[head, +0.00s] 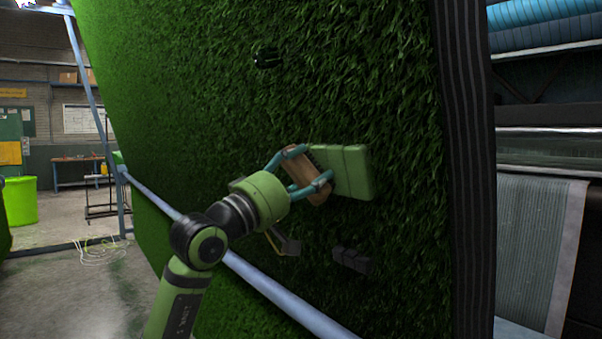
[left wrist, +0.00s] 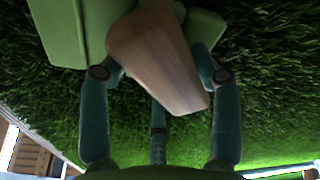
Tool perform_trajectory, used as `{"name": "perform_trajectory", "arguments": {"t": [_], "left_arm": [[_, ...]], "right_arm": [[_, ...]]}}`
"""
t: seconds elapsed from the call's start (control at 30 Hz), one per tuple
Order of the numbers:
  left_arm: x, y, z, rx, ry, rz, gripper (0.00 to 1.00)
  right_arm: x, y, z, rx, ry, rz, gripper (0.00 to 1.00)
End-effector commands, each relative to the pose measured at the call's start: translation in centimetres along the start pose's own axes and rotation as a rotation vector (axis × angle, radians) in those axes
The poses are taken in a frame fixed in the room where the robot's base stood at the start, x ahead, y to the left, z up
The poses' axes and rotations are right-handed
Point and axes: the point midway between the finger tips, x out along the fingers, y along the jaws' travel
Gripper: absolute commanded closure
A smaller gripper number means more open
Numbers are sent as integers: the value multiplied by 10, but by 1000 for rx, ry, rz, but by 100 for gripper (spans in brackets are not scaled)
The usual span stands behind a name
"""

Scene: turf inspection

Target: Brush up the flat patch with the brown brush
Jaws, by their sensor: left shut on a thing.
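The brown brush (head: 307,176) has a plain wooden back and is in my left gripper (head: 313,166). The teal fingers are shut on its two sides, in front of the upright green turf (head: 220,90). The brush also shows in the left wrist view (left wrist: 160,62), its wooden back facing the camera and its bristles hidden. I cannot tell whether the bristles touch the turf. I cannot make out the edges of a flat patch. My right gripper is not in view.
A light green segmented block (head: 348,172) is on the turf just right of the brush. A black fixture (head: 267,57) is higher up and a dark grey block (head: 352,260) lower down. A blue rail (head: 280,300) crosses low in front of the turf.

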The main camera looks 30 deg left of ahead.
Motion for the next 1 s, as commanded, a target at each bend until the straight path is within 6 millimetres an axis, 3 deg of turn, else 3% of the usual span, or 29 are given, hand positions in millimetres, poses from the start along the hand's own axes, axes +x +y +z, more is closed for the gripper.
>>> {"name": "perform_trajectory", "arguments": {"t": [1.0], "left_arm": [[-4,29,28,-1,-2,4,66]], "right_arm": [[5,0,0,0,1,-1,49]]}}
